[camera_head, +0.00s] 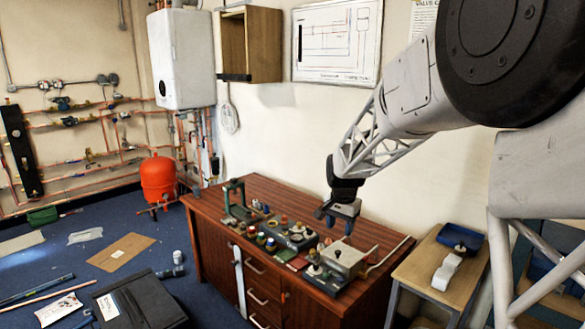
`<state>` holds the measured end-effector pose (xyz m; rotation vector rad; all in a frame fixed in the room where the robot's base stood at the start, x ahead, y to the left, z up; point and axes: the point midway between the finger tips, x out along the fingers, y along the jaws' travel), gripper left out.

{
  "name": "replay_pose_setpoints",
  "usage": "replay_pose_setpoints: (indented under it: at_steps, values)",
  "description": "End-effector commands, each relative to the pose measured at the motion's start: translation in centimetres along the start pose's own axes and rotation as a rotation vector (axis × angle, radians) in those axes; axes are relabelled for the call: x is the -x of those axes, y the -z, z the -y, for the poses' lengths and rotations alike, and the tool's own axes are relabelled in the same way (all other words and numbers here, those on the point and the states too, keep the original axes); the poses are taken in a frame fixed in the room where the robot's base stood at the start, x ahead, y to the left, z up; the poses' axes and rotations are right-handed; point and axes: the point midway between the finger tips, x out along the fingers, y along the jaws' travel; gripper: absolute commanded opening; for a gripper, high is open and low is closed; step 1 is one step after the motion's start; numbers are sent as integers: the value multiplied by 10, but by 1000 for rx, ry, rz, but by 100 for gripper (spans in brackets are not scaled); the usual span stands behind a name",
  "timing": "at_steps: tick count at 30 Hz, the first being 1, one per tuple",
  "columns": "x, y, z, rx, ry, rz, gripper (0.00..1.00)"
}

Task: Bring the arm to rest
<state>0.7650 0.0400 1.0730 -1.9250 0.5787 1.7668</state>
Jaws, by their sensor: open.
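My arm reaches in from the upper right. My gripper (338,214) hangs over the right part of the wooden cabinet top, fingers pointing down, a short way above the items there. Its jaws are open, with no object visible between them. It is small in this view, so the exact gap above the items cannot be told.
Several fittings and a grey box (343,257) crowd the front of the cabinet (225,262). A wooden stand (432,268) with a blue tray (459,238) is at right. A red tank (160,180) and white boiler (182,58) stand behind left.

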Motion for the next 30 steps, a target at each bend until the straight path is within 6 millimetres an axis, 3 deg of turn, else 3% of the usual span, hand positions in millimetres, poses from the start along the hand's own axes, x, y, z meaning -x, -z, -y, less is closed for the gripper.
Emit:
replay_pose_setpoints:
  at_steps: [3, 12, 30]
  values:
    - [22, -20, -21, 41, 7, -10, 52]
    - [65, -72, -72, 145, 19, -33, 52]
    - [113, -186, -177, 354, 34, -80, 52]
